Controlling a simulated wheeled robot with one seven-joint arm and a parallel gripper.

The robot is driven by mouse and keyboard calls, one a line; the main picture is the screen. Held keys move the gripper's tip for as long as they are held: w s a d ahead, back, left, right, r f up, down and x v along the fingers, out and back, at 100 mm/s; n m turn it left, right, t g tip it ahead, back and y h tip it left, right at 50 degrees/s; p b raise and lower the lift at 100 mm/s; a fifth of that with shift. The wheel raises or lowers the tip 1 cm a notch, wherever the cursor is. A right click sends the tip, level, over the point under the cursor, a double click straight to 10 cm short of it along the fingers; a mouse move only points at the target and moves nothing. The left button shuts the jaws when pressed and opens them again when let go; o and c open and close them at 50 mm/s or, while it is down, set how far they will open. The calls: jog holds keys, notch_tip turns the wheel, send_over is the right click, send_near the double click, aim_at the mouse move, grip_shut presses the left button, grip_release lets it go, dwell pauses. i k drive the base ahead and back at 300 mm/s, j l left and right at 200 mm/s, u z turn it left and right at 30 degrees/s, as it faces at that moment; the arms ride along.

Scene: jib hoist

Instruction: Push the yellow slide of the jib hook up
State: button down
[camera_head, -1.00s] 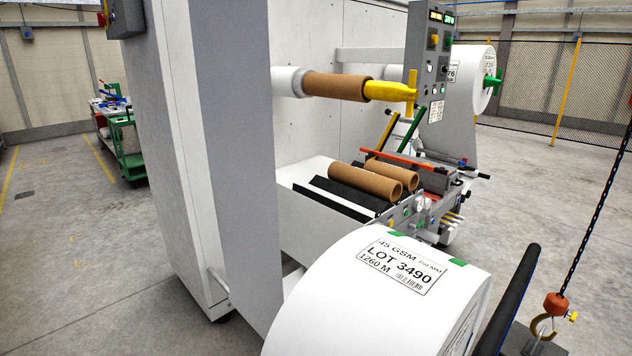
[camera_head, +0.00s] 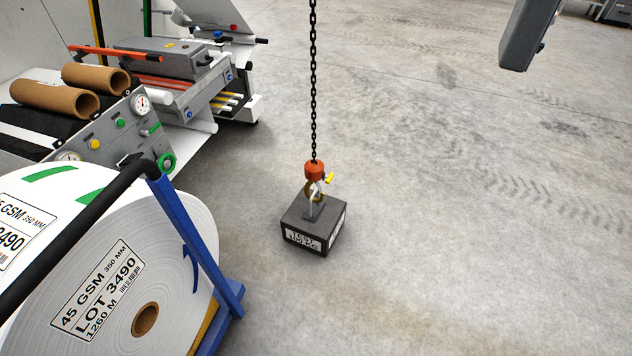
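The jib hook (camera_head: 315,188) hangs in the middle of the head view on a black chain (camera_head: 312,80), below an orange-red block (camera_head: 314,170). The small yellow slide (camera_head: 329,177) sticks out on the right side of the hook, just under the block. The hook is at the handle of a dark test weight (camera_head: 314,226) with a white label, on or close above the floor. Whether the hook passes through the handle is too small to tell. My gripper is not in view.
A large white paper roll (camera_head: 165,265) on a cart with a blue frame (camera_head: 195,235) and black handle (camera_head: 80,240) stands at the lower left. A machine with brown cores (camera_head: 55,97) is behind it. A grey part hangs at the upper right. The floor (camera_head: 460,220) right of the weight is clear.

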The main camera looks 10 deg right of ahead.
aim_at(329, 178)
jog(key=l, duration=0.2)
jog(key=i+l+z, duration=0.2)
jog(key=i+l, duration=0.9)
jog(key=i, duration=0.35)
jog(key=i+l+z, duration=0.1)
jog(key=i, duration=0.4)
jog(key=l, duration=0.15)
